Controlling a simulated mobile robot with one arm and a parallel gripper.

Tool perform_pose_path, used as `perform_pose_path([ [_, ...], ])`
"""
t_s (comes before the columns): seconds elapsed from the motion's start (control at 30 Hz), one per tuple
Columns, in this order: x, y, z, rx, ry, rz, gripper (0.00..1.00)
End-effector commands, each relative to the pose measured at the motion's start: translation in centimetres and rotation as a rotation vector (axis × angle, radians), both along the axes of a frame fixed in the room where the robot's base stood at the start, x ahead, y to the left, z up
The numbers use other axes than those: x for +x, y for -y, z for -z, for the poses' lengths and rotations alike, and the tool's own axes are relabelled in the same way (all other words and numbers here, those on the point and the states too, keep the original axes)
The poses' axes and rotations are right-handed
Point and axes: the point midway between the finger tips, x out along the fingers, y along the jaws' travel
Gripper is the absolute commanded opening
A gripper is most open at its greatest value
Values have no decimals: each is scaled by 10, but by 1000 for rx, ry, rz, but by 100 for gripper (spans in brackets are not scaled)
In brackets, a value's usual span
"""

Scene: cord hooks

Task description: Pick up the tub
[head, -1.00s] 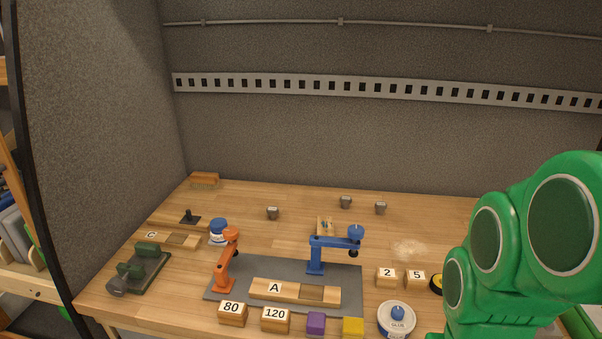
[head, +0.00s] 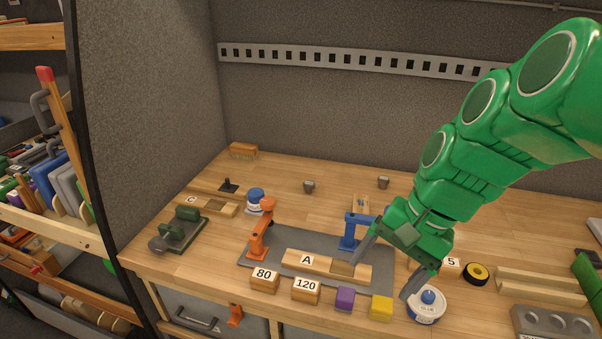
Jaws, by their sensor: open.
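A white round tub (head: 427,305) with a blue knob on top and a label reading GLUE stands near the front edge of the bench, right of the yellow block. My gripper (head: 383,279) is open and empty, pointing down over the bench. Its right finger is beside the tub's upper left in the picture; I cannot tell whether they touch. Its left finger is near the right end of wooden block A. A smaller white jar (head: 256,203) with a blue lid stands at the back left, behind the orange clamp.
A grey mat (head: 285,270) carries block A (head: 306,260), an orange clamp (head: 260,232) and a blue clamp (head: 351,229). Blocks 80 (head: 264,282) and 120 (head: 306,291), a purple block (head: 344,299) and a yellow block (head: 381,308) line the front. Black-and-yellow tape (head: 475,273) lies right.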

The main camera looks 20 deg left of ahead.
Motion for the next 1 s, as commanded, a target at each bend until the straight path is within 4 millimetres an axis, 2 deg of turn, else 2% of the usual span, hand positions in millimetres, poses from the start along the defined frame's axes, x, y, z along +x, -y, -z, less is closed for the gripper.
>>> perform_pose_path([
  [0.1,26,-28,-4,62,-28,61,83],
  [0.6,131,-142,-16,304,-211,363,83],
  [1.0,214,-224,-13,463,-425,621,83],
])
